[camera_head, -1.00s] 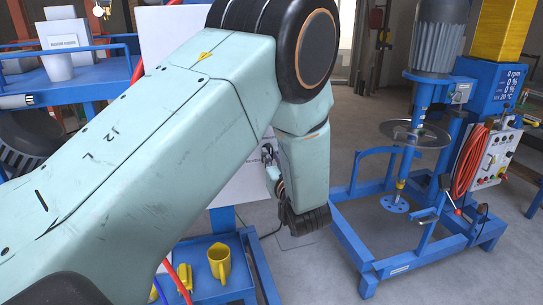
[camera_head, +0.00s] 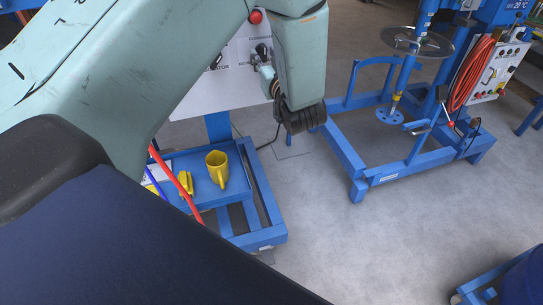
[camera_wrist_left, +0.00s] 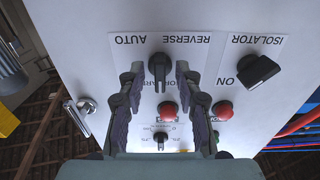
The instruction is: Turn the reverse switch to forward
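The reverse switch is a black knob (camera_wrist_left: 159,66) on a white panel (camera_wrist_left: 85,55), in the middle of the left wrist view. Its handle stands upright there; I cannot tell which end is the pointer. Upside-down labels for auto, reverse and a partly hidden forward surround it. My left gripper (camera_wrist_left: 160,74) is open, with one finger on each side of the knob; contact is not clear. In the head view the knob (camera_head: 262,50) shows beside my forearm, which hides most of the gripper. My right gripper is not in view.
A black isolator switch (camera_wrist_left: 258,70) and a red button (camera_wrist_left: 222,110) sit beside the left gripper.

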